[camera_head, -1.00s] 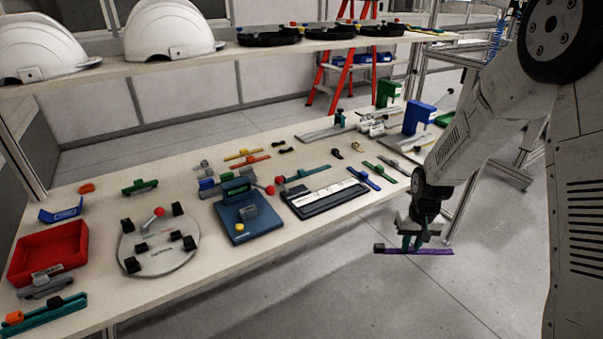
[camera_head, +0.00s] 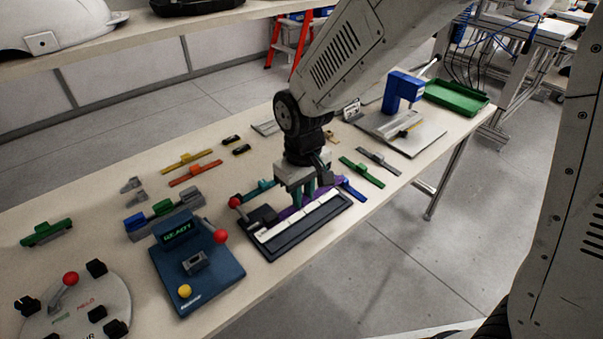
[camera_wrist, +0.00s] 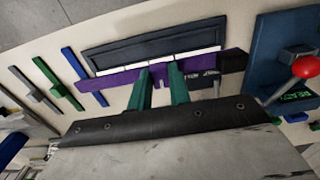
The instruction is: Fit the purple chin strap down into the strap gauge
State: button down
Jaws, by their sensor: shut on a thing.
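The purple chin strap (camera_wrist: 115,80) is a long flat strip with a dark block at one end. My gripper (camera_wrist: 161,75) is shut on it near its middle, with green fingers. In the head view my gripper (camera_head: 299,195) is over the strap gauge (camera_head: 325,228), a black tray with a white ruled strip. Part of the strap (camera_head: 288,212) shows behind the white strip there. In the wrist view the strap lies alongside the gauge (camera_wrist: 150,46), next to its white edge. I cannot tell whether it touches the gauge or hangs just above it.
A blue fixture (camera_head: 197,265) with a red ball lever stands left of the gauge. A blue strap (camera_head: 353,190) and a green strap (camera_head: 362,172) lie to its right. Yellow (camera_head: 187,161) and orange (camera_head: 195,173) straps lie behind. The table's front edge is close to the gauge.

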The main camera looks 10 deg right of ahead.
jog(key=shift+w, duration=0.15)
jog(key=shift+d, duration=0.1)
jog(key=shift+d+f, duration=0.1)
send_over(304, 225)
jog(key=shift+f, duration=2.8)
jog(key=shift+f, duration=0.85)
jog(key=c, duration=1.2)
grip_release()
jog(key=shift+r, duration=0.1)
notch_tip(304, 225, up, 8)
jog(key=shift+f, duration=0.15)
